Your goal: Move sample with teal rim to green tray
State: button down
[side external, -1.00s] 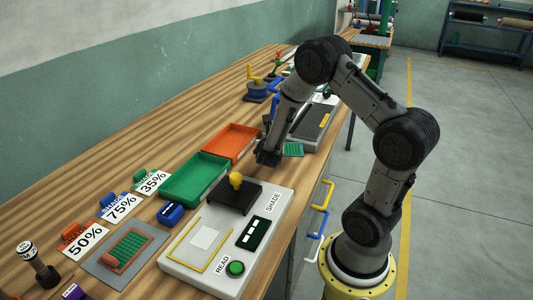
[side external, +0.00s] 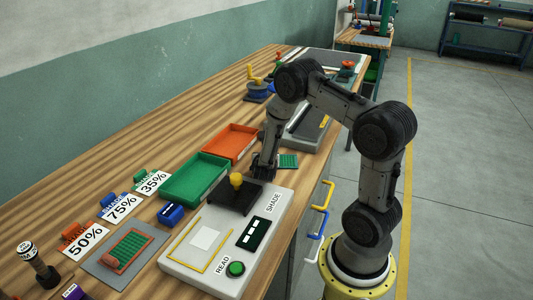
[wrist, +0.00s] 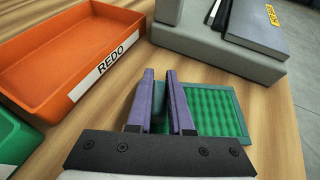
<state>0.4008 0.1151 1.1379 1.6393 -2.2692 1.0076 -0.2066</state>
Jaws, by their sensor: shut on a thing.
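The sample with the teal rim (wrist: 215,108) is a green mesh square, seen in the wrist view just beyond and right of my fingers. It also shows in the side view (side external: 288,161), right of my gripper (side external: 262,174). My gripper (wrist: 162,82) has its purple-grey fingers shut on the sample's teal edge part, which is mostly hidden between them. I cannot tell how far the sample is above the wood. The empty green tray (side external: 168,198) lies left of my gripper; its corner shows in the wrist view (wrist: 22,140).
An orange tray marked REDO (wrist: 75,85) adjoins the green tray. The light reader board (side external: 178,262) with a dark yellow-knobbed block (side external: 237,196) stands in front. A grey device (wrist: 215,50) is behind. A red-rimmed sample (side external: 146,243) lies on a grey mat.

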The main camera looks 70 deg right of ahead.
jog(key=c, duration=0.8)
grip_release()
jog(key=shift+a+r, duration=0.1)
jog(key=shift+r, duration=0.05)
jog(key=v, duration=1.1)
jog(key=shift+s+a, duration=0.1)
jog(key=shift+a, duration=0.15)
jog(key=s+a+r+m+g+y, duration=0.3)
jog(key=s+a+r+m+g, duration=0.15)
jog(key=s+r+m, duration=0.75)
jog(key=a+m+y, duration=0.1)
jog(key=a+m, duration=0.1)
jog(key=s+a+r+m+t+y, duration=0.1)
jog(key=a+m+y, duration=0.1)
jog(key=a, duration=0.1)
jog(key=s+a+m+y, duration=0.1)
jog(key=a+m, duration=0.1)
jog(key=m, duration=0.1)
jog(key=shift+a+r+t+y, duration=0.2)
jog(key=shift+a+t+y, duration=0.05)
jog(key=shift+t+y, duration=0.15)
jog(key=shift+o, duration=0.4)
jog(key=s+a+r+m+t+y, duration=0.1)
jog(key=a+r+m+t+y, duration=0.2)
jog(key=a, duration=0.5)
jog(key=shift+s+a+r+m+y, duration=0.2)
jog(key=shift+a+r+m+y, duration=0.15)
jog(key=shift+y, duration=0.45)
